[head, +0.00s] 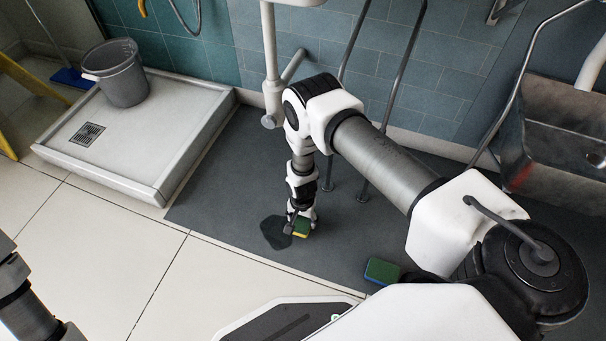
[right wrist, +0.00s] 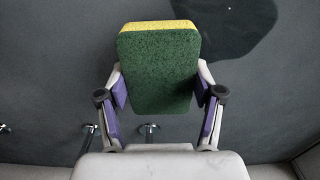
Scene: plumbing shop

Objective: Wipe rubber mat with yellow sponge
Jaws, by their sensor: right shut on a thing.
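My right gripper (head: 299,214) is shut on a sponge (head: 302,227) with a dark green face and a yellow layer. In the right wrist view the sponge (right wrist: 158,75) sits between the purple finger pads, green face toward the camera. The rubber mat (head: 225,190) is the dark grey sheet on the floor. A darker, wet-looking patch (head: 273,232) lies on the mat, just left of the held sponge in the head view. It also shows at the upper right of the right wrist view (right wrist: 225,22). I cannot tell whether the sponge touches the mat. My left gripper is out of view.
A white shower tray (head: 150,150) with a grey bucket (head: 122,80) stands at left. A metal sink (head: 560,130) is at right. Grey pipes (head: 403,85) rise behind my right arm.

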